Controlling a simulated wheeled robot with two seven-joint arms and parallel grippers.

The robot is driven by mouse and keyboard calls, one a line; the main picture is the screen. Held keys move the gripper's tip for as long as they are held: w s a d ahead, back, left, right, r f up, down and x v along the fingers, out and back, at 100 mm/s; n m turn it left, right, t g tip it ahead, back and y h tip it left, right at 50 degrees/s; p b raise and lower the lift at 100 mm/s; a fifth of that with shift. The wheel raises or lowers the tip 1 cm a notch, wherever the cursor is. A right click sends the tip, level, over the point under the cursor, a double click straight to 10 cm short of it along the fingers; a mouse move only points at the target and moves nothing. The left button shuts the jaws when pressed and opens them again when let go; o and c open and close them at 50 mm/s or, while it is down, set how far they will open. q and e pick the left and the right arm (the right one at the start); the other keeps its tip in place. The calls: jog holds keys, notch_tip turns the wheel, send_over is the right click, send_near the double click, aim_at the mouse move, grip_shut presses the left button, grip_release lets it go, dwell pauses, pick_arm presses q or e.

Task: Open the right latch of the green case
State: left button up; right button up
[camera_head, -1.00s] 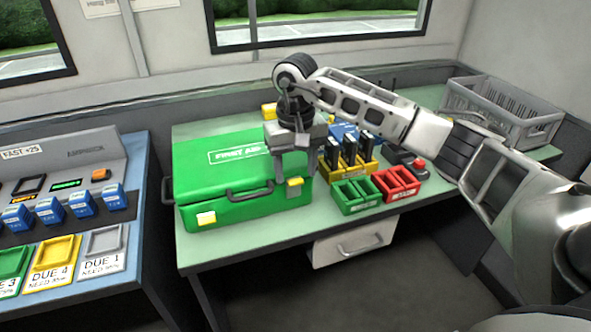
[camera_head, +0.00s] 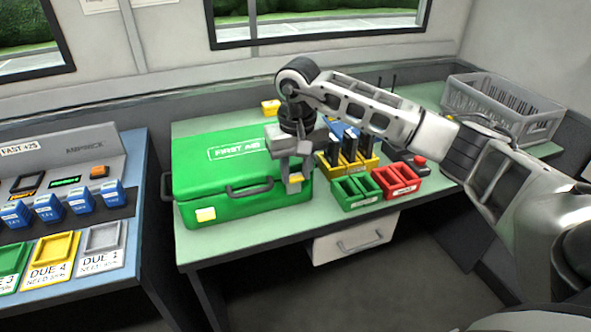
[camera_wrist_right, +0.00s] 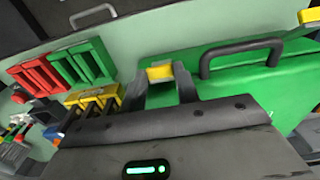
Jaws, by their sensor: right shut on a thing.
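The green first aid case (camera_head: 215,165) lies closed on the table. It has a dark handle (camera_head: 250,189) on its front and yellow latches. The left latch (camera_head: 205,214) is in plain view. My right gripper (camera_head: 293,183) is at the right latch (camera_head: 296,178), pointing down at the front edge of the case. In the right wrist view the right latch (camera_wrist_right: 160,72) sits between the two fingers (camera_wrist_right: 166,84), which are shut on it. The case handle (camera_wrist_right: 240,52) also shows there. My left gripper is not in view.
Green bins (camera_head: 355,192) and red bins (camera_head: 396,182) stand right of the case. A yellow rack (camera_head: 365,168) with dark upright items is behind them. A grey crate (camera_head: 505,108) sits at the back right. A console with blue devices (camera_head: 83,203) is at the left.

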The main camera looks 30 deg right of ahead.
jog(key=s+f+t+b, duration=0.1)
jog(key=t+b, duration=0.1)
jog(key=b, duration=0.2)
jog(key=s+t+h+b, duration=0.1)
jog(key=t+b, duration=0.1)
jog(key=b, duration=0.2)
jog(key=s+a+f+t+b, duration=0.1)
jog(key=t+b, duration=0.1)
jog(key=b, duration=0.3)
jog(key=shift+s+f, duration=0.3)
jog(key=shift+s+t+h+b, duration=0.25)
jog(key=shift+t+b, duration=0.25)
jog(key=shift+b, duration=0.65)
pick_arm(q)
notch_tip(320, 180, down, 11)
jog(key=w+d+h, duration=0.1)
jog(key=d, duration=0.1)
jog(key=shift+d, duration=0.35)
pick_arm(e)
jog(key=shift+r, duration=0.1)
jog(key=o, duration=1)
jog(key=shift+s, duration=0.1)
